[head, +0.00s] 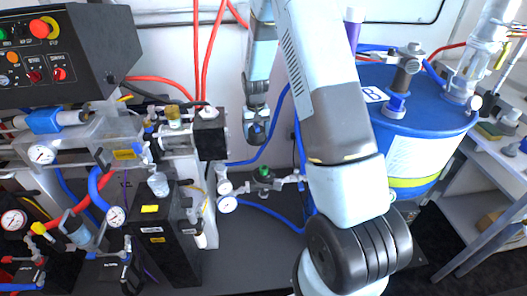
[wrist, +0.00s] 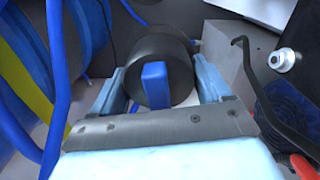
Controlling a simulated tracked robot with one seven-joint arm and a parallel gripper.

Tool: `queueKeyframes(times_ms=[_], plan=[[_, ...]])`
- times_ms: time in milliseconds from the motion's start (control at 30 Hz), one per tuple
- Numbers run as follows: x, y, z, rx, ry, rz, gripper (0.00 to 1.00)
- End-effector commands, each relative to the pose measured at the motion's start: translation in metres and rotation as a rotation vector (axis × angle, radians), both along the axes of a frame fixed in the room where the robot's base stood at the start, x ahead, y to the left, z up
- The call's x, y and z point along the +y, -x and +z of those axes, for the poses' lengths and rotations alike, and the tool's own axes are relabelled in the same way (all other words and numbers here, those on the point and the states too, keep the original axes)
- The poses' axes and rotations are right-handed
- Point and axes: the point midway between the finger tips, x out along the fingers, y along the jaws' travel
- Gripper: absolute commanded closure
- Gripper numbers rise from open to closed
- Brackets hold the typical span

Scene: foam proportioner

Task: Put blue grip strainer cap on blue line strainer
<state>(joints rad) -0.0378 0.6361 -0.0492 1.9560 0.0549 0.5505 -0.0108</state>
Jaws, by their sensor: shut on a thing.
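The strainer cap (wrist: 181,72) is a dark grey cylinder with a blue bar grip (wrist: 154,88) in the wrist view. My gripper (wrist: 160,84) is shut on it, one finger on each side. In the head view my gripper (head: 256,106) points down and holds the cap (head: 257,132) in the air, right of the black pump block. A slanted grey and blue fitting (head: 76,229) beside a gauge at lower left looks like the blue line strainer, but I cannot be sure. My gripper is far to its right and above it.
A blue drum (head: 420,100) stands right of my arm. A green-handled valve (head: 263,174) and a gauge (head: 228,204) lie below my gripper. A black box (head: 165,245) stands between them and the lower-left fittings. Red and blue hoses run along the wall.

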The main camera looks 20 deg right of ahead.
Motion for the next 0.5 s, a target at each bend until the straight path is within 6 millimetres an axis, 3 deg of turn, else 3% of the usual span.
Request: queueKeyframes(times_ms=[300, 500], plan=[[-0.001, 0.074, -0.023, 0.003, 0.000, -0.120, 0.58], [0.000, 0.093, -0.029, 0.001, 0.000, -0.152, 0.58]])
